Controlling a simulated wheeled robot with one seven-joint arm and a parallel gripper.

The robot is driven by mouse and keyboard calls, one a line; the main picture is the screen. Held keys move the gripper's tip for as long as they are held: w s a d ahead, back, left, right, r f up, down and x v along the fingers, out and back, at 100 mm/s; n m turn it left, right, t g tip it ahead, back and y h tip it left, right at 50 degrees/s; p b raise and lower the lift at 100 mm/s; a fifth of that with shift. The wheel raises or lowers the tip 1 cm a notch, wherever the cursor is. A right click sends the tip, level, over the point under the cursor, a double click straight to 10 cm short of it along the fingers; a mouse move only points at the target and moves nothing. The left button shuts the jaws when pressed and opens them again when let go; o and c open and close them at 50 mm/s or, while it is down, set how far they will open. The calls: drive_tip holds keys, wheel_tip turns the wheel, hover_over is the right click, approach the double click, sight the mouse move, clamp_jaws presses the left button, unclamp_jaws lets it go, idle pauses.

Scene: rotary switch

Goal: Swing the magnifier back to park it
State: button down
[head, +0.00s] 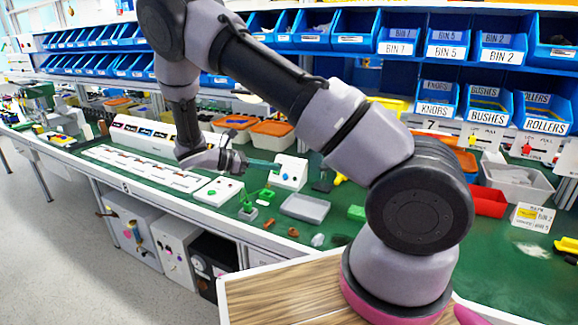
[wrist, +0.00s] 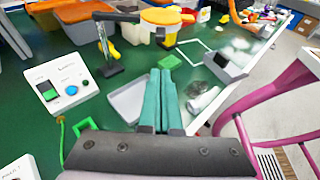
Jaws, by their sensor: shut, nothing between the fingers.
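The magnifier appears in the wrist view as a black jointed stand (wrist: 104,42) with a dark base on the green bench and an arm reaching right at the top. An orange rounded piece lies at the arm's end, but I cannot tell whether it is the lens head or part of a bin behind. In the head view the stand is hard to make out. My gripper (wrist: 160,78) has its teal fingers together and empty, apart from the stand and right of its base in the wrist view. My gripper (head: 268,164) points right over the bench in the head view.
A white switch box (wrist: 66,83) with green and blue buttons stands left of my fingers. A grey tray (wrist: 130,98) lies beneath them, with a green block (wrist: 170,62) beyond. Bins line the bench's back.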

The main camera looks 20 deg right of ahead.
approach(320, 170)
drive_tip(key=x, duration=0.5)
drive_tip(key=shift+w+d+f, duration=0.25)
drive_tip(key=shift+d, duration=0.45)
drive_tip(key=shift+s+d, duration=0.1)
